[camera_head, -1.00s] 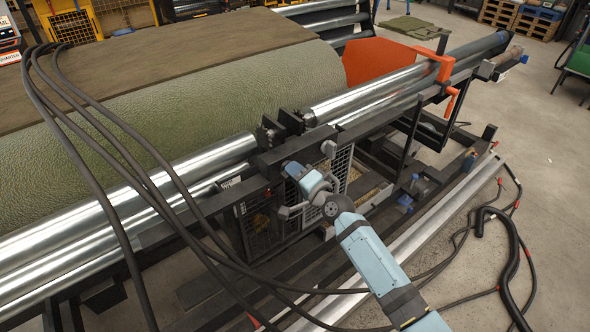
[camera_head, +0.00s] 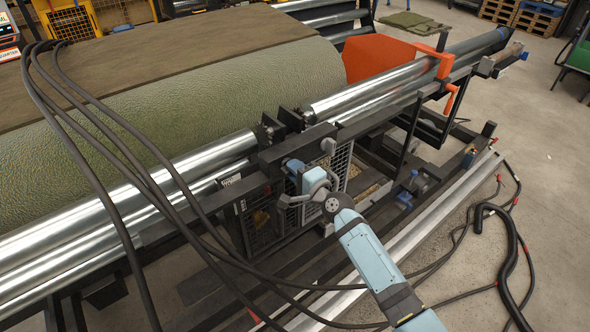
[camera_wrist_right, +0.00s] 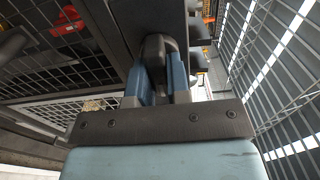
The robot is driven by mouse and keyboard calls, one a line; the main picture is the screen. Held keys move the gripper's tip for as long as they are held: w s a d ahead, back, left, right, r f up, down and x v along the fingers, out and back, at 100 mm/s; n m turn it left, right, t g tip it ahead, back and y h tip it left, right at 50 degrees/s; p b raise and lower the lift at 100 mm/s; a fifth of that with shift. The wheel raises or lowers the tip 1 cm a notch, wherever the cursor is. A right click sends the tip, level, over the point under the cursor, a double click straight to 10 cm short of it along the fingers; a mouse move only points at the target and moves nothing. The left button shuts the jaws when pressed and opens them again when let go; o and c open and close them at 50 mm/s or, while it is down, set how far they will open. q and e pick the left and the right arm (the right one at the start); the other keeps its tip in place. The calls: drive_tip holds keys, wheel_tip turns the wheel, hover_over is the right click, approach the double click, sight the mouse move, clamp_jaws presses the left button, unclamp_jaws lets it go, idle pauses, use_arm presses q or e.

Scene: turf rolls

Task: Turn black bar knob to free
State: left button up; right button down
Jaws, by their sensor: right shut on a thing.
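The black bar knob (camera_wrist_right: 156,58) shows in the right wrist view, between the two blue fingers of my right gripper (camera_wrist_right: 158,78). The gripper is shut on it. In the head view my right gripper (camera_head: 292,170) is at the front of the machine, just under the dark bracket below the steel rollers, and the knob is hidden there by the gripper and wrist. I cannot read the knob's setting or any marking. My left gripper is not in view.
Steel rollers (camera_head: 215,152) run diagonally beside the large green turf roll (camera_head: 190,93). Mesh panels (camera_head: 262,212) stand close around my right gripper. Black hoses (camera_head: 150,185) hang across the left front. An orange clamp (camera_head: 446,67) sits at the upper right.

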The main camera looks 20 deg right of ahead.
drive_tip(key=c, duration=1.1)
unclamp_jaws()
drive_tip(key=b+v, duration=0.1)
drive_tip(key=v, duration=1.3)
drive_tip(key=shift+w+b, duration=0.1)
drive_tip(key=shift+b, duration=0.2)
drive_tip(key=s+a+f+n+g+h+p, duration=0.1)
drive_tip(key=s+f+n+g, duration=0.1)
drive_tip(key=s+f+n, duration=0.3)
drive_tip(key=s+a+f+n+g+h+p, duration=0.1)
drive_tip(key=s+a+f+n+g, duration=0.1)
drive_tip(key=s+f+n, duration=0.3)
drive_tip(key=s+a+f+n+g+h+p, duration=0.1)
drive_tip(key=s+f+n, duration=0.4)
drive_tip(key=s, duration=0.7)
drive_tip(key=shift+a+n+g+p, duration=0.45)
drive_tip(key=shift+n+g+p, duration=0.1)
drive_tip(key=shift+n, duration=0.55)
